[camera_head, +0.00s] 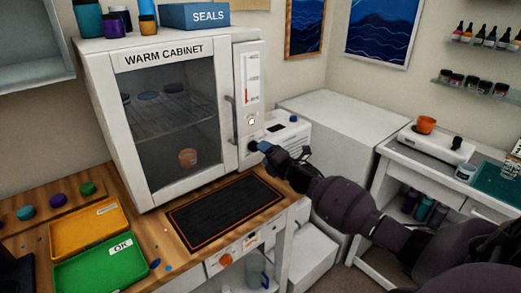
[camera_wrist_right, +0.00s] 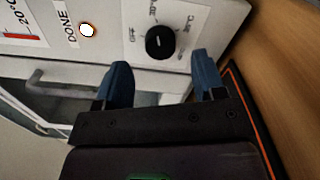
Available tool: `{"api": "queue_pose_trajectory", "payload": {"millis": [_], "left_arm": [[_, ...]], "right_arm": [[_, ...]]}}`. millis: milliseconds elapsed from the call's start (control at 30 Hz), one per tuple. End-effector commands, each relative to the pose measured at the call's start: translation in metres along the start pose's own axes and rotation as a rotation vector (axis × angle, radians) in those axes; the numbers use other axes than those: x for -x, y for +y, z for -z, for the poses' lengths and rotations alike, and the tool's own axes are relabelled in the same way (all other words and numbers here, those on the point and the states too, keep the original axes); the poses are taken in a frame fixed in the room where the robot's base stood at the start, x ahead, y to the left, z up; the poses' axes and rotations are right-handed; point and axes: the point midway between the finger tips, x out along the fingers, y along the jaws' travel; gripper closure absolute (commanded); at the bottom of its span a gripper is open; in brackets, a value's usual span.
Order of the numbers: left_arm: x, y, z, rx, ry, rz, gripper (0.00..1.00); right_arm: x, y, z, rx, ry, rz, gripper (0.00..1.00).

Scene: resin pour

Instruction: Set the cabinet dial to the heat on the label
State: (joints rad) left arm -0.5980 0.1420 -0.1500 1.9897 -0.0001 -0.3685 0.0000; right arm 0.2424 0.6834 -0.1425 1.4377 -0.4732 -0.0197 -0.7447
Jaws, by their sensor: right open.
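The warm cabinet (camera_head: 150,186) stands on the bench with its glass door closed. Its dial is a black knob (camera_wrist_right: 160,43) on the control panel, in the right wrist view, with a white pointer mark. Printed around it are "OFF" and temperatures that I cannot read surely. My right gripper (camera_wrist_right: 160,80) is open, its blue fingers on either side of the space before the knob and apart from it. In the head view the right gripper (camera_head: 261,147) is at the panel's lower end and hides part of the dial. My left gripper is not in view.
A dark mat (camera_head: 225,208) with an orange border lies on the bench before the cabinet. A yellow tray (camera_head: 88,231) and a green tray (camera_head: 101,268) are at the left. A white box (camera_head: 340,118) stands behind my right arm.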

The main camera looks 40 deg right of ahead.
Motion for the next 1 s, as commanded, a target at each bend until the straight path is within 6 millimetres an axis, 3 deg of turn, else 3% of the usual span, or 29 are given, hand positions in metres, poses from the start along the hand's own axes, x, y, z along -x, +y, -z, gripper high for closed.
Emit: {"api": "queue_pose_trajectory", "payload": {"millis": [200,400,1000], "left_arm": [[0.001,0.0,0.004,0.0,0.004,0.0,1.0],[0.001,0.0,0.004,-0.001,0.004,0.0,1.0],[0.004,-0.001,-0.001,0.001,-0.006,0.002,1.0]], "right_arm": [[0.037,0.0,0.0,0.001,0.0,0.001,0.37],[0.058,0.0,0.0,0.0,-0.001,0.0,0.37],[0.066,0.0,0.0,0.0,-0.001,0.0,0.37]]}}
